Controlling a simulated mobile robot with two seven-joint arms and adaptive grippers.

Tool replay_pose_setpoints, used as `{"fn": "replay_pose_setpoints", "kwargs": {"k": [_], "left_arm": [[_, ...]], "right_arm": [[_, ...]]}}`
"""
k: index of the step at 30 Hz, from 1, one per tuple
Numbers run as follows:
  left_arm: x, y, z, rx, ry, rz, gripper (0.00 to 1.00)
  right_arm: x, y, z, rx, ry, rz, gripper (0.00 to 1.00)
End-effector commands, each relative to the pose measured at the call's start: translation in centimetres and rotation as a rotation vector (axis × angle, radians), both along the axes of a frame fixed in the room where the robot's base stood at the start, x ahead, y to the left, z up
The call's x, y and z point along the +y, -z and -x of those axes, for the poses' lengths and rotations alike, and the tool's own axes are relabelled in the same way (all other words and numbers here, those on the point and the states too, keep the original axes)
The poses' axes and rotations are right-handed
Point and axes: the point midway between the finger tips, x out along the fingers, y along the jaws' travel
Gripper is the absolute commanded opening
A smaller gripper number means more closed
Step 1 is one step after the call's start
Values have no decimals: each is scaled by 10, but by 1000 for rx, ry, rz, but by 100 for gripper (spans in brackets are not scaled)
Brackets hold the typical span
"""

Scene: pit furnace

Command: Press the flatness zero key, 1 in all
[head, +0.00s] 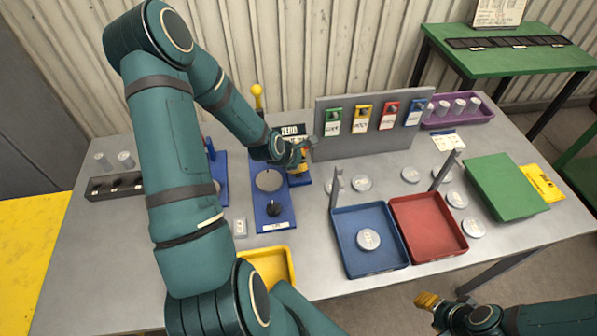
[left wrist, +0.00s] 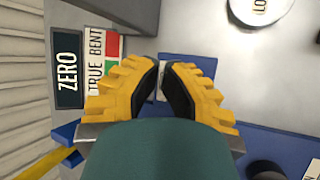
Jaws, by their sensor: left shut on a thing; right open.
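The black ZERO label (head: 292,131) stands at the back of a blue fixture (head: 262,217). It also shows in the left wrist view (left wrist: 67,70), beside a TRUE BENT label (left wrist: 96,62) with red and green patches. The zero key itself cannot be made out; the gripper may cover it. My left gripper (head: 303,157) is just in front of the label. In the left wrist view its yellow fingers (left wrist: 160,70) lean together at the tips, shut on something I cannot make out. My right gripper (head: 427,300) is open, off the table's front edge.
The fixture carries a round disc (head: 269,180) and a black knob (head: 273,209). A grey panel (head: 365,143) with coloured tags stands to the right. Blue (head: 342,217) and red (head: 410,204) trays and several loose discs lie further right. A yellow tray (head: 292,262) is at the front.

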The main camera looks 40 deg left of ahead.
Motion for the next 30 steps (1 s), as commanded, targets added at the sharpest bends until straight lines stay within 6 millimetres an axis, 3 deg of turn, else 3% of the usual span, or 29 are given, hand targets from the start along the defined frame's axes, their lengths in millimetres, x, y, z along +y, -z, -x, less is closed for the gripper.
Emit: {"fn": "replay_pose_setpoints", "kwargs": {"k": [8, 24, 30], "left_arm": [[0, -4, 0, 0, 0, 0, 0], [0, -50, 0, 1, -1, 0, 0], [0, -50, 0, 1, 0, 1, 0]], "right_arm": [[0, -3, 0, 0, 0, 0, 47], [0, -39, 0, 0, 0, 0, 47], [0, -39, 0, 0, 0, 0, 47]]}}
